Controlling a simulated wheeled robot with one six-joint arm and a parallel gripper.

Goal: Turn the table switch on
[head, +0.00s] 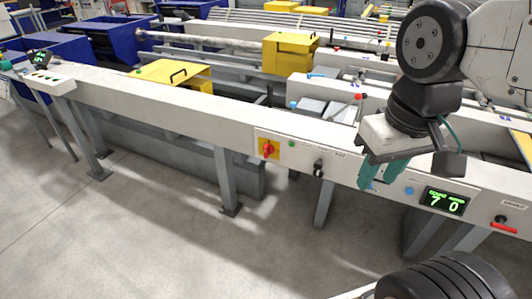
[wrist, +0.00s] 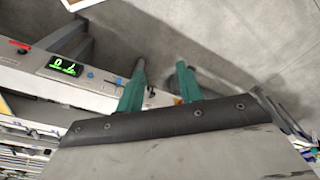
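On the white front panel of the runout table (head: 190,108), a black rotary switch (head: 318,168) sits below a small label that is too small to read. A second black switch (head: 500,219) is at the far right, by a label I cannot read clearly. I cannot tell which is the table switch, or its setting. My gripper (head: 372,178) is in front of the panel, between the first black switch and the lit display. In the wrist view its two green fingers (wrist: 160,76) are apart with nothing between them.
A red knob on a yellow plate (head: 268,149) is left of the first black switch. A green-lit display (head: 444,201) reads 70, with a blue button (head: 409,191) beside it. A red bar (head: 504,228) is at far right. The floor (head: 130,220) in front is clear.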

